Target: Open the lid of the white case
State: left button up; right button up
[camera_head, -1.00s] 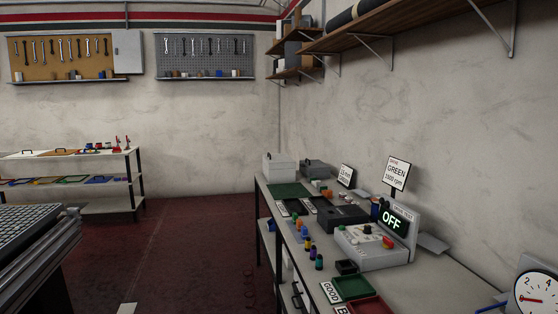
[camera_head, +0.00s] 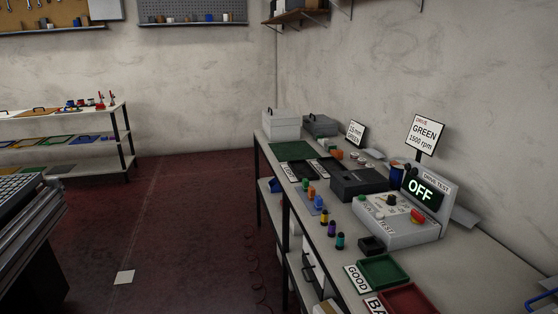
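A white case (camera_head: 281,125) with a dark handle on top stands at the far end of the long workbench on the right. Its lid looks closed. A dark grey case (camera_head: 320,126) stands just to its right. Neither of my grippers shows in the head view.
The workbench (camera_head: 462,266) also bears a green mat (camera_head: 292,151), a black box (camera_head: 358,184), a drive tester (camera_head: 398,220) reading OFF, and green (camera_head: 383,272) and red trays.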

aim_at(279, 117)
jog(key=i+j+u, duration=0.35)
jog(key=i, duration=0.55)
jog(key=i+u, duration=0.4)
jog(key=i, duration=2.3)
